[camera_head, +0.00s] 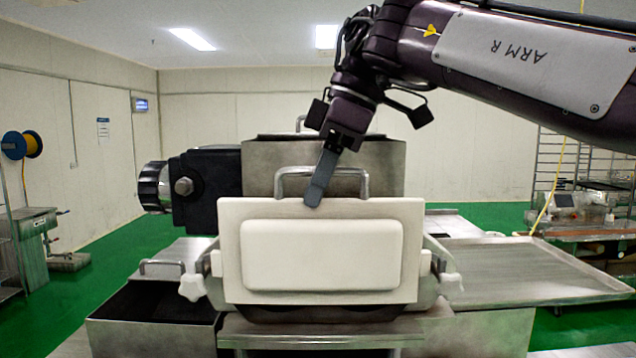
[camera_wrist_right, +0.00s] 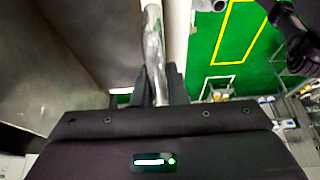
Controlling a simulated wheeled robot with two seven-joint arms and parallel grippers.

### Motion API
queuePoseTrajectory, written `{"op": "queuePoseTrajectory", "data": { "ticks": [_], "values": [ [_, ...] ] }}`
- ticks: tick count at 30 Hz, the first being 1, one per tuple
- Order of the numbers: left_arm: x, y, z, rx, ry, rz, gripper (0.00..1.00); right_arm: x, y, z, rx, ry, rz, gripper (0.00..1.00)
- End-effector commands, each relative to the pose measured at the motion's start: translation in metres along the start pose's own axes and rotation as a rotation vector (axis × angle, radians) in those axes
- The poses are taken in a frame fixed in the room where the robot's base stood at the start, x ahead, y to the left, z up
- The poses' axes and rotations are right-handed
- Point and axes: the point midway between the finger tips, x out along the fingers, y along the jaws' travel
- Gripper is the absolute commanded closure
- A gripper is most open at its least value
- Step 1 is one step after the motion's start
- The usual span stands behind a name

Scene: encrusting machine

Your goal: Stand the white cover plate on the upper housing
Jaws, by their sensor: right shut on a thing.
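The white cover plate (camera_head: 323,255), with a raised rectangular panel, is upright at the front of the machine, in the middle of the head view. A metal bar handle (camera_head: 290,178) rises at its top edge. My right gripper (camera_head: 322,185) comes from above and is shut on this handle; one finger overlaps the plate's top edge. The wrist view shows the bar (camera_wrist_right: 153,45) running between the fingers (camera_wrist_right: 158,92). The steel upper housing (camera_head: 270,155) stands behind the plate, partly hidden by it. Contact between plate and housing cannot be told. My left gripper is not in view.
A black motor block with a knob (camera_head: 205,185) sits left of the housing. White star knobs (camera_head: 192,287) flank the plate. A wide steel tray (camera_head: 530,270) extends right, and a dark open bin (camera_head: 150,318) is at lower left. Space above the tray is clear.

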Motion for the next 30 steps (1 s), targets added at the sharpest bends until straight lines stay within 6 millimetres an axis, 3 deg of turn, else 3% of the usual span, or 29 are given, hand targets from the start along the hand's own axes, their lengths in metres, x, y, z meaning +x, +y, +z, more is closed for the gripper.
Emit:
{"op": "queuePoseTrajectory", "data": {
  "ticks": [10, 21, 30],
  "values": [
    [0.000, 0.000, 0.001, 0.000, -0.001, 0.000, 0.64, -0.002, 0.001, 0.000, -0.001, 0.002, 0.004, 1.00],
    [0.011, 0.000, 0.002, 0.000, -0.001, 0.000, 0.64, 0.013, 0.001, 0.006, 0.000, 0.002, 0.004, 1.00],
    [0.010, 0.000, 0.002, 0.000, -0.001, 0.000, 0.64, 0.014, 0.001, 0.006, -0.001, 0.002, 0.004, 1.00]
  ]
}}
